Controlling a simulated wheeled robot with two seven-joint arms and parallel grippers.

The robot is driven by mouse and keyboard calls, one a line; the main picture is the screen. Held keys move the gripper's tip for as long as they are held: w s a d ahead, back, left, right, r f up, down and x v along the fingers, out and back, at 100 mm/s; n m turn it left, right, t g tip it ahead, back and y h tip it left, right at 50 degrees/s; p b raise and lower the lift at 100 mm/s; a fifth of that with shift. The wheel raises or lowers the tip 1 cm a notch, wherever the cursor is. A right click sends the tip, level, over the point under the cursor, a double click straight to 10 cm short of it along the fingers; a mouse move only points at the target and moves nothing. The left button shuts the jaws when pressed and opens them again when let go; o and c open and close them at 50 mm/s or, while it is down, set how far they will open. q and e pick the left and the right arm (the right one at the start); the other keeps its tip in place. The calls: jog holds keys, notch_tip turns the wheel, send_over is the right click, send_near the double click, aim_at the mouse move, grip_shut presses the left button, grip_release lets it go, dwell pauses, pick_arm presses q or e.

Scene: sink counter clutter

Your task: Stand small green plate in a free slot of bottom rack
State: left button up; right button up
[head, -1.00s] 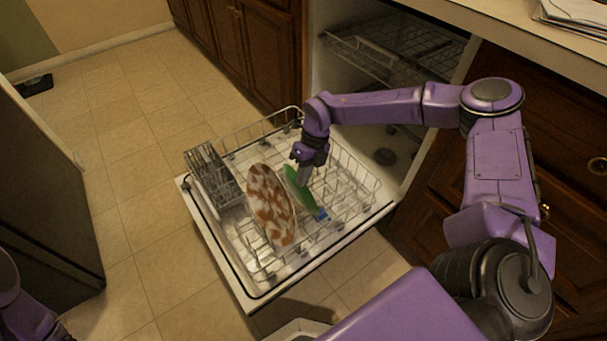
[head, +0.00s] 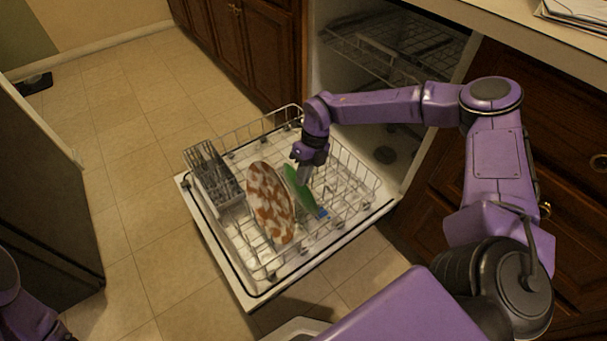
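The small green plate (head: 299,189) stands tilted on edge among the tines of the bottom rack (head: 355,217), to the right of a larger brown-and-white patterned plate (head: 270,203). My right gripper (head: 305,174) is at the green plate's upper edge, its fingers pointing down. The fingers look closed on the plate's rim, though their tips are partly hidden. I cannot tell whether the plate's lower edge rests fully in a slot. Only part of my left arm shows at the bottom left; its gripper is out of view.
A grey cutlery basket (head: 213,178) stands at the rack's left side. A small blue item (head: 322,213) lies by the green plate's lower end. The upper rack (head: 395,48) is inside the dishwasher. The pulled-out rack rests on the open door (head: 243,290). A counter edge runs along the upper right.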

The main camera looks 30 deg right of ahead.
jog(key=o, duration=0.4)
jog(key=shift+o, duration=0.2)
jog(key=p+v, duration=0.2)
jog(key=v, duration=0.8)
jog(key=shift+r, duration=0.3)
jog(key=shift+d, duration=0.1)
